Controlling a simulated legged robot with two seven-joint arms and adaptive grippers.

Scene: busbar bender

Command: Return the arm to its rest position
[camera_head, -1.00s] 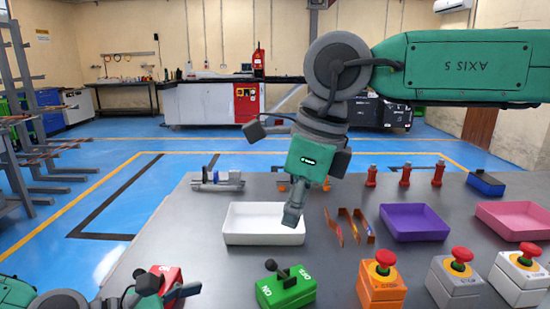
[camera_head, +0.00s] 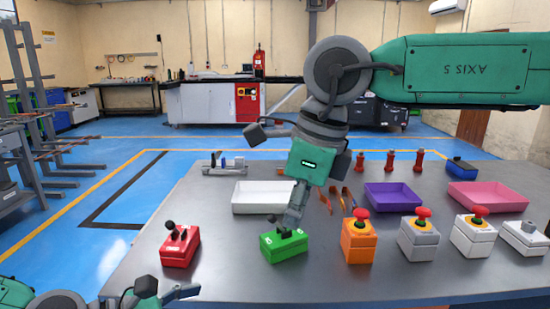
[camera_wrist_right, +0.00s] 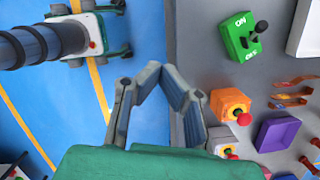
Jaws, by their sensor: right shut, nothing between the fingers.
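My right arm enters from the right in the head view. Its gripper (camera_head: 294,216) hangs pointing down, with its tips appearing just in front of the lever of the green switch box (camera_head: 284,246); contact cannot be told. In the right wrist view its fingers (camera_wrist_right: 160,72) converge with nothing between them, and the green box (camera_wrist_right: 243,42) lies apart to the right. My left gripper (camera_head: 165,292) is low at the left of the head view, its fingers apart and empty, near the table's front left corner. The lever setting is partly hidden in the head view.
A red switch box (camera_head: 180,247), an orange button box (camera_head: 358,243), and grey (camera_head: 418,240) and white (camera_head: 473,238) button boxes line the table (camera_head: 330,275). Behind are white (camera_head: 258,205), purple (camera_head: 392,203) and pink (camera_head: 488,202) trays. Blue floor (camera_head: 75,240) is clear at left.

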